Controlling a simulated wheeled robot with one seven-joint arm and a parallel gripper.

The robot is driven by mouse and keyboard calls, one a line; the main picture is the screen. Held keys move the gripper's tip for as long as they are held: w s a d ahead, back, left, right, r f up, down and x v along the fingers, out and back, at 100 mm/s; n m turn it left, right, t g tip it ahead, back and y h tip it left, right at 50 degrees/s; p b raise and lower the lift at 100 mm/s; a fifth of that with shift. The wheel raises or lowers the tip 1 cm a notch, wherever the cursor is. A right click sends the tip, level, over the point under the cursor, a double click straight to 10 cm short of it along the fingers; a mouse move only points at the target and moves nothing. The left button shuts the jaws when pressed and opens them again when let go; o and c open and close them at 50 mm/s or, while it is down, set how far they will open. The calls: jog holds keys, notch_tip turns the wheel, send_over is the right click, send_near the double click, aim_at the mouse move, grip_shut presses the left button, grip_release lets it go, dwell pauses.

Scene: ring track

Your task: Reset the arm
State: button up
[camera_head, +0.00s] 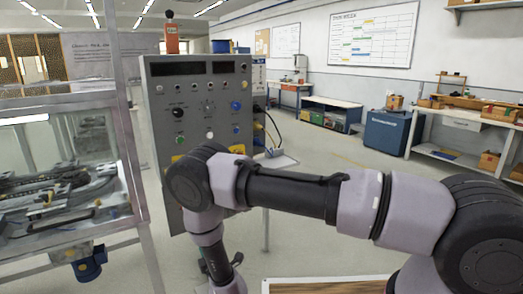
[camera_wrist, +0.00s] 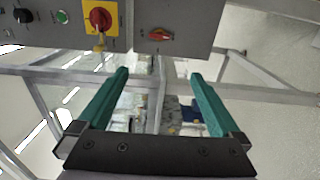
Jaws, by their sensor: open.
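My arm stretches across the lower right of the head view and bends down in front of a grey control panel (camera_head: 205,95). The fingers of my gripper do not show clearly in the head view. In the wrist view my gripper (camera_wrist: 158,80) has its two green fingers wide apart with nothing between them. The control panel (camera_wrist: 130,25) shows beyond the fingertips at the top. On it are a red knob on a yellow plate (camera_wrist: 100,18), a red switch (camera_wrist: 161,35), a green button (camera_wrist: 62,17) and a black knob (camera_wrist: 23,16).
A metal-framed glass enclosure (camera_head: 130,160) with machinery inside stands at the left, close to the panel. A wooden-topped surface (camera_head: 325,285) lies at the bottom. Workbenches (camera_head: 465,120) and a blue cabinet (camera_head: 386,132) stand at the back right. The floor between is open.

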jog(key=w+d+r+m+h, duration=0.3)
jog(key=w+r+m, duration=0.3)
jog(key=w+r, duration=0.3)
jog(key=w+d+r+m+h, duration=0.2)
jog(key=w+d+r+m, duration=0.3)
jog(key=r, duration=0.6)
jog(key=w+d+r+m+g+h, duration=0.1)
jog(key=w+d+r+m+g, duration=0.1)
jog(key=d+r+m, duration=0.5)
jog(key=w+d+r+g, duration=0.1)
jog(key=d+r, duration=0.4)
jog(key=r, duration=0.6)
jog(key=s+d+r+m+g, duration=0.3)
jog(key=s+d+r+m, duration=0.2)
jog(key=s+d+r, duration=0.8)
jog(key=s+d+m, duration=0.2)
jog(key=s+d, duration=0.2)
jog(key=s, duration=0.3)
jog(key=s+d+r+m+g, duration=0.1)
jog(key=s+d, duration=0.3)
jog(key=s, duration=0.3)
jog(key=s+d+m+g+h, duration=0.1)
jog(key=s+d+m, duration=0.1)
jog(key=s+d, duration=0.2)
jog(key=s, duration=0.3)
jog(key=shift+s+d+r+m, duration=0.2)
jog(key=shift+d+r+m, duration=0.1)
jog(key=shift+r, duration=0.1)
